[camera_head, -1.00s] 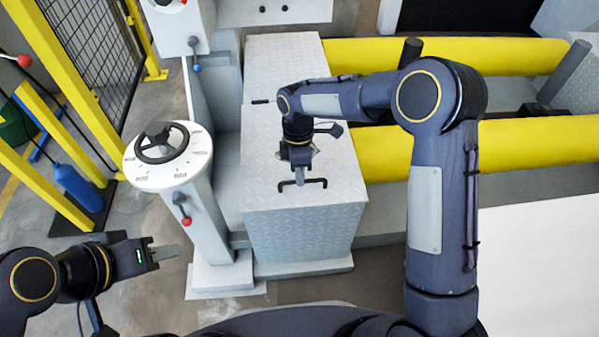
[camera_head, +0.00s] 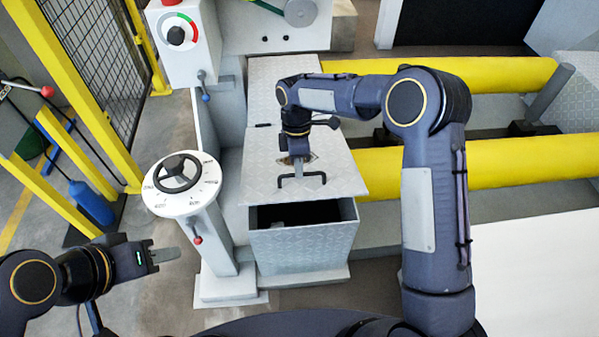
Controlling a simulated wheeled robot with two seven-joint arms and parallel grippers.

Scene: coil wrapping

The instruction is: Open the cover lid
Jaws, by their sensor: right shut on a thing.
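The cover lid (camera_head: 341,180) is a grey diamond-plate panel on a metal box (camera_head: 303,248). Its front edge is raised, and a dark opening (camera_head: 275,215) shows between the lid and the box front. A black bar handle (camera_head: 313,180) sits near the lid's front edge. My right gripper (camera_head: 299,172) points down and is shut on the handle. My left gripper (camera_head: 166,255) is at the lower left, away from the lid. Its fingers look close together, but I cannot tell whether they are shut.
A white pedestal with a black handwheel (camera_head: 178,174) stands left of the box. A control post with a red and green dial (camera_head: 176,36) rises behind it. Yellow rails (camera_head: 480,165) run to the right. A yellow-framed mesh fence (camera_head: 100,60) stands at the left.

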